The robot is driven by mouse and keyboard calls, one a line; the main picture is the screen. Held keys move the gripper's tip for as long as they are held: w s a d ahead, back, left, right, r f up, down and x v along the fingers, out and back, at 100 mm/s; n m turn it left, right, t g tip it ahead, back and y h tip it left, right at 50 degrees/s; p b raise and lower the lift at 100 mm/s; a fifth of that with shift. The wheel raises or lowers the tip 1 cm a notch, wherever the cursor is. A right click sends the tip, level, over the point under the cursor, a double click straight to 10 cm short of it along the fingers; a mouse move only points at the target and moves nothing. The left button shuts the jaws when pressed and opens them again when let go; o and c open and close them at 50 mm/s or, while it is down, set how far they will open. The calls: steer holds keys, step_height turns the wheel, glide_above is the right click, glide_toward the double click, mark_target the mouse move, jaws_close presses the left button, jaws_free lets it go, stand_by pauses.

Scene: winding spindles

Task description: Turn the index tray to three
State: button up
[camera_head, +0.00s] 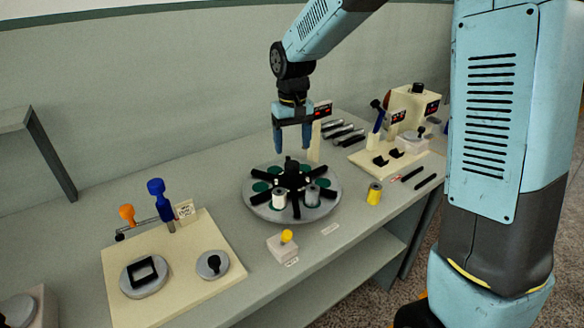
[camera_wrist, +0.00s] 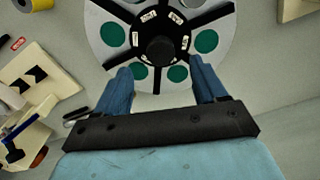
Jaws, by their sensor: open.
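The index tray (camera_head: 326,207) is a round grey disc on the bench with black spokes, green round pads and a black central knob (camera_head: 292,172). Two pale spools (camera_head: 279,198) (camera_head: 312,195) stand on its near side. My gripper (camera_head: 292,149) is open and empty, pointing down just above the knob. In the wrist view the tray (camera_wrist: 94,38) lies below, with the knob (camera_wrist: 160,49) between and slightly beyond my fingers (camera_wrist: 160,66). Small white labels ring the hub; their numbers are too small to read for certain. Part of the tray is cut off there.
A yellow spool (camera_head: 374,194) stands right of the tray. A small block with a yellow knob (camera_head: 286,237) is in front. A cream board (camera_head: 225,243) with a blue-handled lever (camera_head: 160,199) is at left. Another fixture board (camera_head: 424,162) is at right. A red-lit display (camera_head: 322,112) stands behind my gripper.

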mark_target(293, 165)
step_height(293, 165, down, 8)
steer(key=shift+f, duration=0.25)
jaws_close()
stand_by(0.8)
